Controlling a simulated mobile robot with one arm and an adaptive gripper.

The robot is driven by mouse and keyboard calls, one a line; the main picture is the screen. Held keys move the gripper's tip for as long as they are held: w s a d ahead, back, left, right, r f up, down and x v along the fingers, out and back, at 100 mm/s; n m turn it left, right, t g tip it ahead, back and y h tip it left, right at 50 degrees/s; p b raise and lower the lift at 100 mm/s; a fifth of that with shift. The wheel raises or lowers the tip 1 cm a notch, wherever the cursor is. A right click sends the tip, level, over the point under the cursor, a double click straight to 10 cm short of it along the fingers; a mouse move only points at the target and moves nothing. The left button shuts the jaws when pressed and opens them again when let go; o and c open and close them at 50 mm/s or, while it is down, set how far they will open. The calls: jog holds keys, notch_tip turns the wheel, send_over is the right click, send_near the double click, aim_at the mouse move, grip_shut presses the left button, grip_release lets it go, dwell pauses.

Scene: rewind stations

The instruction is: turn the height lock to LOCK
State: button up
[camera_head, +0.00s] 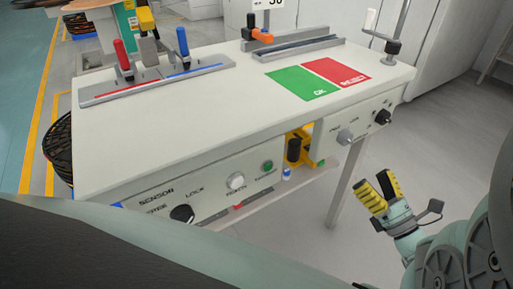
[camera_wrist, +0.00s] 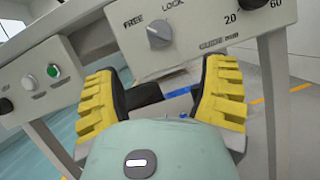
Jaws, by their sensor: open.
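A grey knob (camera_head: 345,137) sits on the front panel at the right of the station, between the words FREE and LOCK. It also shows at the top of the wrist view (camera_wrist: 160,35), with FREE to its left and LOCK to its right. I cannot read a height label, and its pointer direction is hard to tell. A black knob (camera_head: 182,213) on the left panel also has LOCK printed above it, beside the word SENSOR. My gripper (camera_head: 378,193) is open and empty, in front of and below the right panel. Its yellow fingers (camera_wrist: 163,100) are apart and touch nothing.
A black knob (camera_head: 383,117) with a 20–60 scale is right of the grey knob. A white button (camera_head: 236,181) and a green button (camera_head: 267,166) are on the left panel. A table leg (camera_head: 345,185) stands left of my gripper. Open floor (camera_head: 440,150) lies right.

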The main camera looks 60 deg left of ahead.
aim_at(348, 143)
jog(key=p+x, duration=0.1)
jog(key=x, duration=0.9)
jog(key=shift+s+a+p, duration=0.1)
jog(key=shift+a+p, duration=0.2)
jog(key=shift+p, duration=0.05)
jog(key=shift+d+r, duration=0.1)
jog(key=shift+d, duration=0.05)
jog(key=c, duration=1.2)
